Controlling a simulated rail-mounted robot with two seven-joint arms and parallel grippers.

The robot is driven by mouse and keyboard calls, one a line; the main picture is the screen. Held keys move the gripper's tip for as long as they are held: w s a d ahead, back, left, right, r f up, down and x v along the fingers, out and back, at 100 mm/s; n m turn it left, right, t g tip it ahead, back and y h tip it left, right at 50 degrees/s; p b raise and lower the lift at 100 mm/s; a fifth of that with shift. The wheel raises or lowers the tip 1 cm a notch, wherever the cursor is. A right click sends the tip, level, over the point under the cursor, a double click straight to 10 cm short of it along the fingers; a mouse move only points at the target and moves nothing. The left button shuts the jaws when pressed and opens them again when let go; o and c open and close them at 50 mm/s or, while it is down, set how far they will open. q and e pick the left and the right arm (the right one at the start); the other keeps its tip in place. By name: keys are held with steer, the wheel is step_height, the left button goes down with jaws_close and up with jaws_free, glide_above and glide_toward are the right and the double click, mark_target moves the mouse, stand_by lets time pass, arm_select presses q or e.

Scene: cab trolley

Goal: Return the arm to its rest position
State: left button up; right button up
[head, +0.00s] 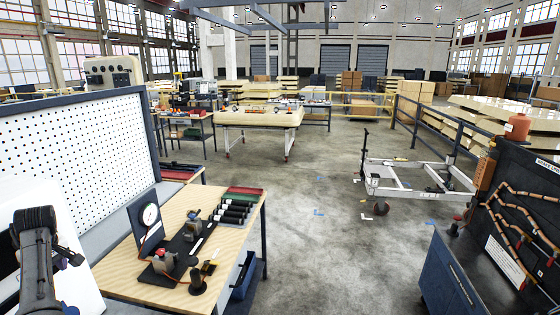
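A dark grey jointed part of my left arm (38,240) stands at the lower left edge, in front of a white surface. I cannot make out gripper fingers on it. My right arm and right gripper do not show in this view. Nothing visible is held by either arm.
A dark hose panel (525,215) stands at right. A white trolley frame (410,180) stands beyond open grey floor.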

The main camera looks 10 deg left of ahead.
arm_select(q)
steer(key=w+d+r+m+t+y, duration=0.1)
steer(key=d+r+m+t+y, duration=0.25)
steer(key=r, duration=0.75)
steer(key=w+d+r+m+t+y, duration=0.15)
steer(key=r+m+t, duration=0.3)
steer(key=r, duration=0.55)
steer(key=d+f+m+t, duration=0.3)
steer(key=d+m+t, duration=0.15)
steer(key=d, duration=1.25)
steer(key=s+d+f+m+h, duration=0.3)
steer(key=s+d+f, duration=0.1)
steer(key=d+f, duration=0.6)
steer(key=s+d+f+m+h, duration=0.3)
steer(key=s+d+f, duration=0.1)
steer(key=d+f, duration=0.6)
steer(key=s+d+f+g+h, duration=0.1)
steer(key=s+d+f+g, duration=0.35)
steer(key=s+f, duration=0.8)
steer(key=s+d+f+g+h, duration=0.1)
steer(key=s+d+f+g, duration=0.3)
steer(key=s+f, duration=0.85)
step_height(320, 180, up, 16)
steer(key=a+p, duration=0.1)
steer(key=p, duration=1.4)
steer(key=shift+m, duration=0.45)
